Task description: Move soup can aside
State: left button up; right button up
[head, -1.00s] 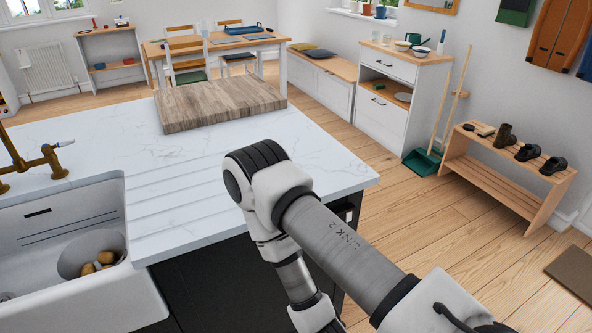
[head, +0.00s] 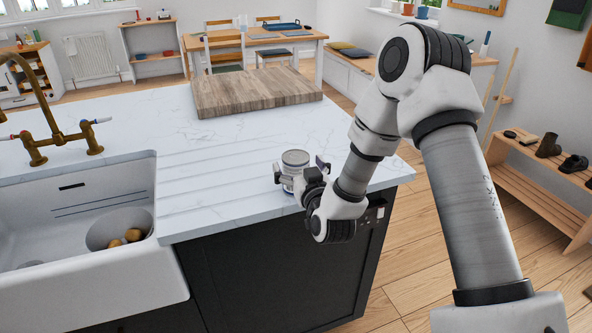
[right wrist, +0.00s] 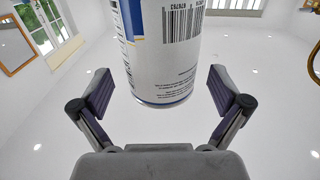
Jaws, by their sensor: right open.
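The soup can (head: 294,160) stands on the white marble counter near its front edge, right of the sink. In the right wrist view the can (right wrist: 163,52) shows a white label with a barcode and a blue band at its lower rim. My right gripper (head: 302,178) is at the can, at the counter's front edge. Its two fingers are spread, one to each side of the can, with gaps between finger pads and can in the right wrist view (right wrist: 162,92). The lower part of the can is partly hidden by the gripper in the head view. My left gripper is not in view.
A thick wooden board (head: 255,92) lies at the back of the counter. The white sink (head: 75,215) with a brass tap (head: 50,125) is at the left. The counter (head: 215,165) between sink, board and can is clear.

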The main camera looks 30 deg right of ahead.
jog(key=shift+x, duration=0.75)
jog(key=c, duration=1.6)
jog(key=shift+c, duration=0.5)
jog(key=shift+w+r, duration=0.1)
jog(key=shift+r, duration=0.05)
